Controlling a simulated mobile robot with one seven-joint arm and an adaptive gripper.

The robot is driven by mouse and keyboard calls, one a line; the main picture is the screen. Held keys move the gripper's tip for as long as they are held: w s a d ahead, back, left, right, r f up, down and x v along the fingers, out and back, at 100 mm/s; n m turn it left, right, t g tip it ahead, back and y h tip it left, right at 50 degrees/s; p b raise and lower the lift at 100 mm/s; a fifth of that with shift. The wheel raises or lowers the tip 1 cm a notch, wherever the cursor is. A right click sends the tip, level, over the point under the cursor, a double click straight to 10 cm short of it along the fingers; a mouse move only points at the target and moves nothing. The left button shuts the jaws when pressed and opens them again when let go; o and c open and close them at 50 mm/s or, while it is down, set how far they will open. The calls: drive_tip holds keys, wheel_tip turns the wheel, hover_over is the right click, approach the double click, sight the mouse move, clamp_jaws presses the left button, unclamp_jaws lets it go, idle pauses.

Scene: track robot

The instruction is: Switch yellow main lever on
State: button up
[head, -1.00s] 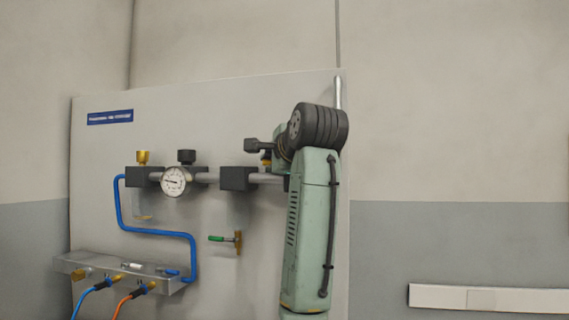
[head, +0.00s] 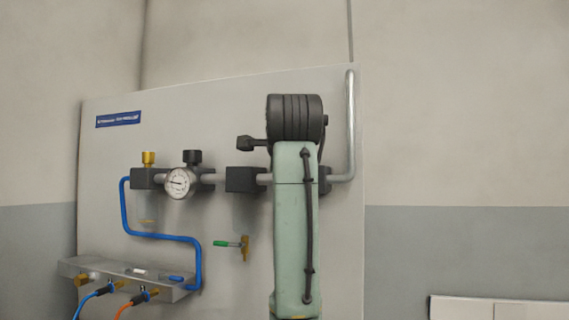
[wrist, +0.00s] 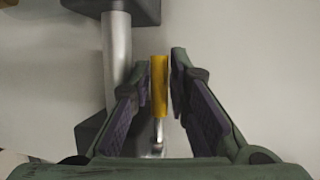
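The yellow lever (wrist: 159,86) shows in the wrist view as a short upright yellow bar on a metal stem, beside a grey pipe. My gripper (wrist: 160,66) has one finger on each side of the lever. The fingers are apart, with narrow gaps showing beside the lever, so I see no firm grip on it. In the head view my arm hides the lever and the gripper's fingers.
The panel carries a pressure gauge (head: 180,182), dark blocks on a grey pipe (head: 351,125), a blue hose (head: 160,236) and a small green-handled valve (head: 228,243). A metal manifold (head: 90,265) juts out lower left. The wall right of the panel is clear.

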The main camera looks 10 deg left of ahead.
drive_tip(key=shift+o, duration=1.4)
drive_tip(key=shift+s, duration=0.1)
drive_tip(key=v, duration=0.7)
drive_tip(key=shift+s, duration=0.2)
